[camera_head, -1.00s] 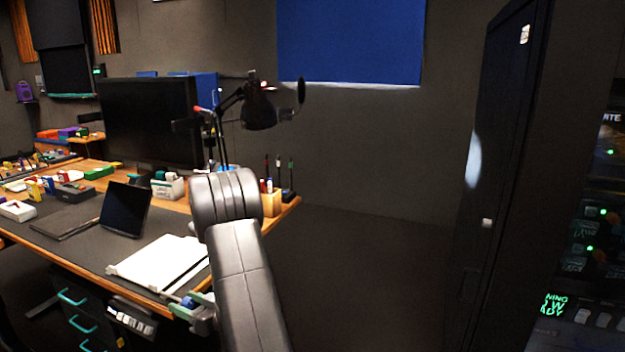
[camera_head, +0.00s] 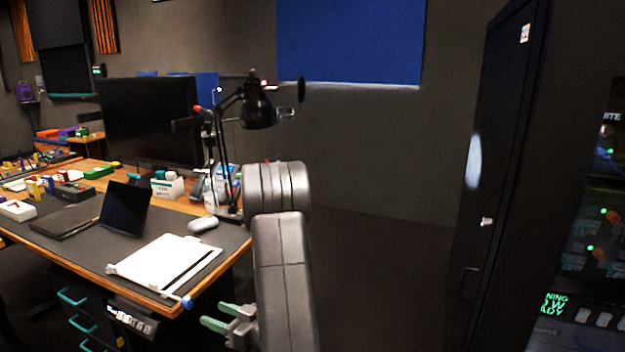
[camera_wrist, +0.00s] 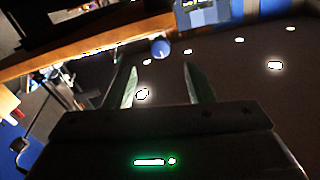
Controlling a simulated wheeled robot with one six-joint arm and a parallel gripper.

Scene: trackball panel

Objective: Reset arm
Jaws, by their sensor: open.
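My gripper (camera_head: 222,317) has green fingers and shows low in the head view, right of the desk's front corner and clear of it. In the wrist view the two green fingers (camera_wrist: 160,88) stand apart with nothing between them. My grey arm rises in the middle of the head view and hides part of the desk's right end. No trackball panel can be made out for certain.
The desk (camera_head: 225,232) bears a white paper trimmer (camera_head: 165,262) with a blue knob (camera_head: 187,302) past the front edge, a tablet (camera_head: 124,208), a monitor (camera_head: 150,122) and a lamp (camera_head: 257,108). A dark cabinet (camera_head: 497,150) stands right. Floor between is clear.

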